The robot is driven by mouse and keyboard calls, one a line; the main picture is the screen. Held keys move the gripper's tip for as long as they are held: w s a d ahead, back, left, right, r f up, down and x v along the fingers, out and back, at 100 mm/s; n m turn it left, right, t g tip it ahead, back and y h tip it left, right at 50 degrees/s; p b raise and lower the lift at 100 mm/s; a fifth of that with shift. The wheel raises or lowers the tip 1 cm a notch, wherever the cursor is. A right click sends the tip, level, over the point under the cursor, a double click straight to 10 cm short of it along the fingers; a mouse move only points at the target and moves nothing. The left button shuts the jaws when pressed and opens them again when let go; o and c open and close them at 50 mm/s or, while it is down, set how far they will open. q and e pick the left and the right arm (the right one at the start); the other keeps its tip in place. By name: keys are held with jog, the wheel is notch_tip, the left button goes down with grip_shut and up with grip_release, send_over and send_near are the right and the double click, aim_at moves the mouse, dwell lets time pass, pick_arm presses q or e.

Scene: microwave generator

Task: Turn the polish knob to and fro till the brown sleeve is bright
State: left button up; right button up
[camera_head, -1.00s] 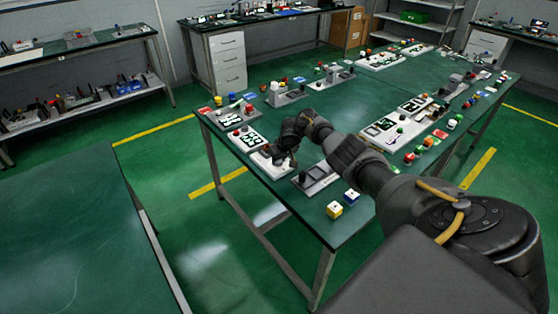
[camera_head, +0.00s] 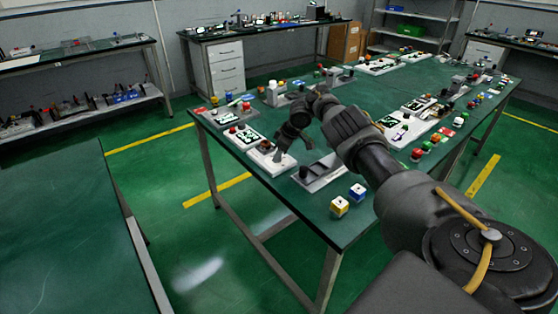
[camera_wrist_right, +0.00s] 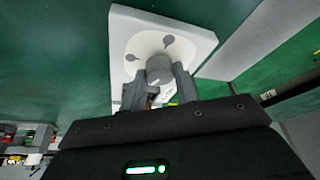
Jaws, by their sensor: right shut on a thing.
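My right gripper (camera_wrist_right: 160,82) is shut on a round grey knob (camera_wrist_right: 158,66) in the right wrist view. The knob stands on a white panel (camera_wrist_right: 190,33) with a pale disc and two grey drop-shaped marks around it. In the head view the right gripper (camera_head: 280,156) reaches down to this white unit (camera_head: 262,160) near the table's left front edge. A small brownish patch shows between the fingers in the wrist view, but I cannot tell whether it is the sleeve. My left gripper is not in view.
A grey unit with dark parts (camera_head: 322,172) stands just right of the gripper. A yellow-and-white cube (camera_head: 339,207) and a blue-and-white cube (camera_head: 357,193) sit near the front edge. More white units and coloured buttons crowd the green table (camera_head: 300,212).

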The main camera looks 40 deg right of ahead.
jog(key=o, duration=1)
jog(key=shift+c, duration=0.2)
jog(key=shift+s+d+r, duration=0.1)
jog(key=shift+d+r, duration=0.05)
jog(key=shift+r, duration=0.3)
jog(key=p+v, duration=0.2)
jog(key=v, duration=0.3)
pick_arm(q)
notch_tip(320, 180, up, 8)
jog(key=p, duration=0.6)
pick_arm(e)
jog(key=shift+v, duration=2.4)
